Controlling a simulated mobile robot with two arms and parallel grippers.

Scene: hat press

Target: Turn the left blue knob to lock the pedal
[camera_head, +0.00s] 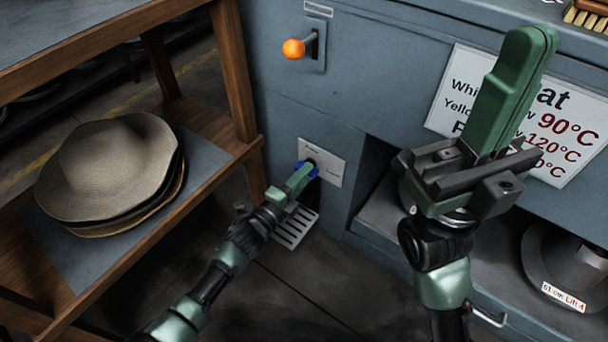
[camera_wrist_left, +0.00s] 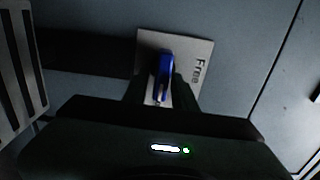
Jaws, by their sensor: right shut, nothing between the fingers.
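The blue knob (camera_head: 313,172) sits on a pale label plate (camera_head: 331,163) low on the machine's front. In the left wrist view the knob (camera_wrist_left: 163,75) stands roughly upright, and the word "Free" shows at its right on the plate (camera_wrist_left: 201,50). My left gripper (camera_head: 300,177) is at the knob, with its fingers on either side of it; I cannot tell whether they press on it. The slotted metal pedal (camera_head: 292,228) is just below; it also shows in the left wrist view (camera_wrist_left: 18,70). My right gripper (camera_head: 525,50) is shut and empty, raised before the temperature sign.
A wooden shelf at left holds a stack of felt hats (camera_head: 110,165). An orange-knobbed lever (camera_head: 294,49) is above the plate. A temperature sign (camera_head: 450,100) is partly hidden behind my right gripper. A grey hat block (camera_head: 570,260) stands in the lower recess.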

